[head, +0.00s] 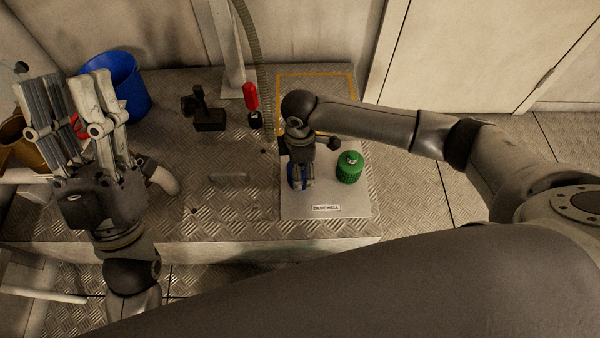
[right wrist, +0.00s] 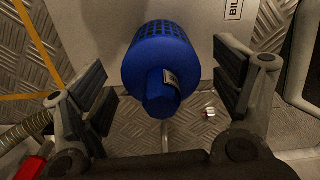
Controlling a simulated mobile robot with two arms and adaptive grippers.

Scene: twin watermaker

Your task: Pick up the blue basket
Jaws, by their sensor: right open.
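The blue basket (right wrist: 160,55) is a perforated cylinder with a narrower blue knob and a small label facing the right wrist camera. In the head view the basket (head: 294,178) shows partly, over the pale plate (head: 318,200) marked "BILGE WELL". My right gripper (right wrist: 162,85) is open, with one finger on each side of the basket and visible gaps between. In the head view my right gripper hides part of the basket. My left gripper (head: 72,88) is raised at the left with its fingers apart and nothing seen between them.
A green ribbed cap (head: 349,167) stands on the plate, right of the basket. A red-handled tool (head: 251,98), a black fixture (head: 208,112) and a grey hose (head: 256,50) lie behind. A blue bucket (head: 128,85) stands behind my left gripper. The front middle deck is mostly clear.

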